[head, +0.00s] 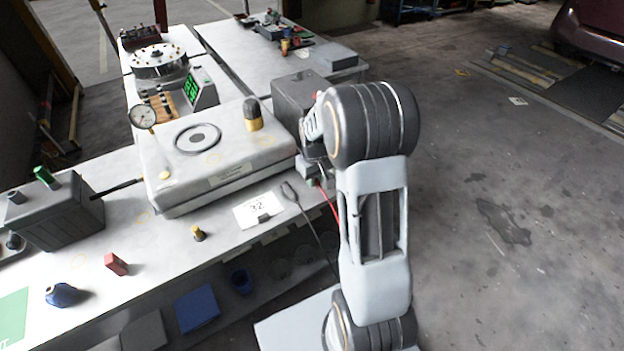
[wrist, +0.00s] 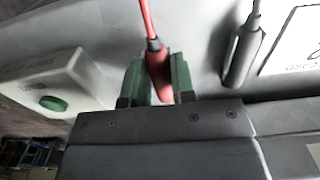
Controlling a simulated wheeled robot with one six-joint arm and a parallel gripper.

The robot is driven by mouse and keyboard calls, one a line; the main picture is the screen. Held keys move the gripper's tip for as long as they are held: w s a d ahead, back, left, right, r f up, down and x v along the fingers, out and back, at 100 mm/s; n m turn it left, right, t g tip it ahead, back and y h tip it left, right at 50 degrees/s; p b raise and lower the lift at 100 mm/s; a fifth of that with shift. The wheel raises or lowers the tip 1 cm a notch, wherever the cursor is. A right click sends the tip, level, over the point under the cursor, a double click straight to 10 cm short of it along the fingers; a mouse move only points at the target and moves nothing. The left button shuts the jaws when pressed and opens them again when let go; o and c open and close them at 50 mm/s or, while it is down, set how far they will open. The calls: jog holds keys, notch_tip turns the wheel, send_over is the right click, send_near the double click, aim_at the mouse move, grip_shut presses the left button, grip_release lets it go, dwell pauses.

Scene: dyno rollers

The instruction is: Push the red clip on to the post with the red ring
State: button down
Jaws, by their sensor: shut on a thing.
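In the wrist view my gripper (wrist: 158,78) has its two green fingers closed on the red clip (wrist: 158,62), with a red cable running up from it. In the head view my gripper is mostly hidden by my arm, at the right end of the bench; the red cable (head: 328,199) hangs below it. A black clip (wrist: 241,58) lies on the bench beside the gripper, and also shows in the head view (head: 289,191). I cannot make out a post with a red ring; a dark battery-like box (head: 50,215) with a green-marked post (head: 45,177) stands at far left.
A large pale housing (head: 222,160) with a dial gauge (head: 142,116) fills the mid-bench. A white card (head: 258,210) lies in front. A red block (head: 116,264) and blue piece (head: 62,295) stand at front left.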

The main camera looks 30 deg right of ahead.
jog(key=shift+r+p, duration=2)
jog(key=shift+r, duration=1.05)
jog(key=shift+f, duration=0.1)
